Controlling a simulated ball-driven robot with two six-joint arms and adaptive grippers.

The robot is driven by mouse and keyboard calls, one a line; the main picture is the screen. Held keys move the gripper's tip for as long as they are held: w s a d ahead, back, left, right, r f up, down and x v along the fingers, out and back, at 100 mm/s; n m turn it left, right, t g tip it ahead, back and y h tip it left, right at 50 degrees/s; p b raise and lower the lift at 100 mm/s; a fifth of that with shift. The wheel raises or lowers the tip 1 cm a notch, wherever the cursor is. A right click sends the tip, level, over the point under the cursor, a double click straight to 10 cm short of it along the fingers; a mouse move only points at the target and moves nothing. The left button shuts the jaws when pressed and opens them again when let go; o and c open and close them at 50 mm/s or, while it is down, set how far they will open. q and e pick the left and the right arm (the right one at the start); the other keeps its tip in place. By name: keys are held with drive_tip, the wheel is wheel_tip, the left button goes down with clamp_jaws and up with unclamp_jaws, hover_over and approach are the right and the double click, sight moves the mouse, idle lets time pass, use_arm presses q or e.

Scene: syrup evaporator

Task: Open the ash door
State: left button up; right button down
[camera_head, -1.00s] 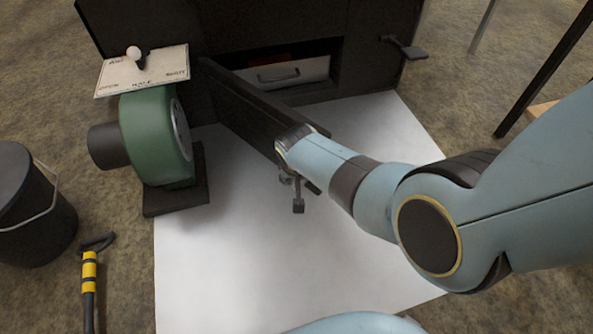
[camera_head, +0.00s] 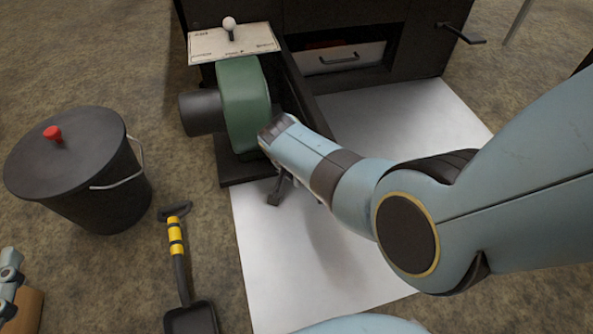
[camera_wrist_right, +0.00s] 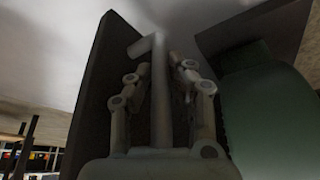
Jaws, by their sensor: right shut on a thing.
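The ash door (camera_head: 305,95) is a black panel standing wide open, swung out from the dark front of the evaporator beside the green blower. Behind it, the opening shows a pale ash pan (camera_head: 345,58) with a bar handle. My right gripper (camera_wrist_right: 160,75) is shut on the door handle (camera_wrist_right: 147,47), a bar with a crosspiece, between the dark panel and the green blower. In the head view my right arm hides most of the grip. Part of my left gripper (camera_head: 9,275) shows at the left edge; its fingertips are not clear.
The green blower (camera_head: 243,105) on its black base stands close to the door's left. A lidded black bucket (camera_head: 75,165) and a yellow-banded shovel (camera_head: 178,250) are on the ground to the left. A latch handle (camera_head: 460,33) juts out at right.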

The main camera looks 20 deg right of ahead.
drive_tip(key=shift+w+a, duration=0.1)
idle(0.3)
drive_tip(key=c, duration=1.2)
unclamp_jaws()
drive_tip(key=shift+c, duration=0.2)
